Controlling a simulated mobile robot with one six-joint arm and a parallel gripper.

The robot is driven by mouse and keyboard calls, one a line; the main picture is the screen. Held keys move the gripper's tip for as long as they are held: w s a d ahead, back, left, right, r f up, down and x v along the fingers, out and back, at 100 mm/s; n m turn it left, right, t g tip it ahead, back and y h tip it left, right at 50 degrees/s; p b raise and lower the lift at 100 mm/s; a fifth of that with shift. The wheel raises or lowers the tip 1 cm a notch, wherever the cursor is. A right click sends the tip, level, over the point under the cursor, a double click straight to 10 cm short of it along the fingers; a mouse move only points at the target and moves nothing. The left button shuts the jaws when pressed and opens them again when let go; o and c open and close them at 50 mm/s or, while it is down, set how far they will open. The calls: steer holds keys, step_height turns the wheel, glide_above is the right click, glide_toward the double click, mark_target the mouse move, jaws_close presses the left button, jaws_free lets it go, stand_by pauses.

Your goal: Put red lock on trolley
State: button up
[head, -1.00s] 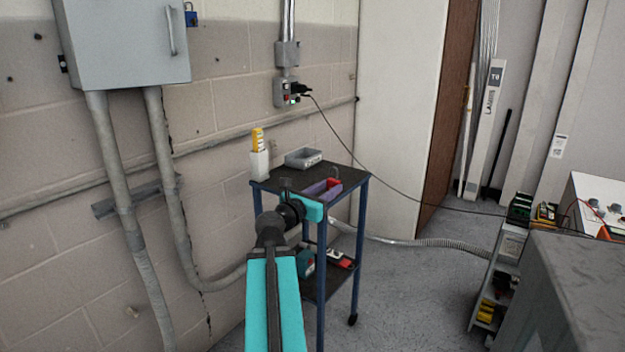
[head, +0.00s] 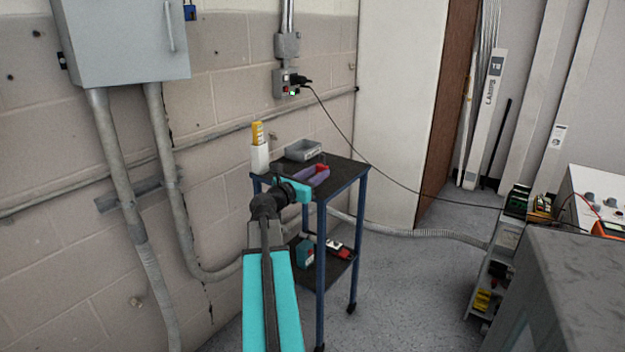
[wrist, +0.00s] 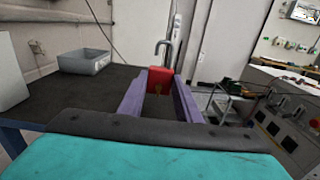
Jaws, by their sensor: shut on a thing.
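The red lock (wrist: 160,78) is upright between the two purple fingers of my gripper (wrist: 158,90), with its grey shackle pointing up. The fingers are shut on its sides. In the head view the lock (head: 322,168) shows as a small red patch at the far end of my gripper (head: 315,175). The trolley (head: 345,178) has a dark top and blue legs. The lock is over or at the trolley top, towards its right part. I cannot tell whether its underside touches the surface.
A grey bin (head: 303,150) stands at the back of the trolley top, and a white holder (head: 260,158) with a yellow item stands at its left corner. The lower shelf (head: 335,268) holds several tools. A black cable (head: 370,165) hangs from the wall socket behind.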

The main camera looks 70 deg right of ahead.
steer(key=shift+w+d+f, duration=0.15)
steer(key=shift+w+d, duration=1)
steer(key=shift+d, duration=0.15)
steer(key=shift+w+d, duration=0.1)
steer(key=shift+w+d, duration=0.15)
steer(key=shift+f+b, duration=0.35)
steer(key=shift+f, duration=1.5)
steer(key=o, duration=1.2)
steer(key=shift+f, duration=0.1)
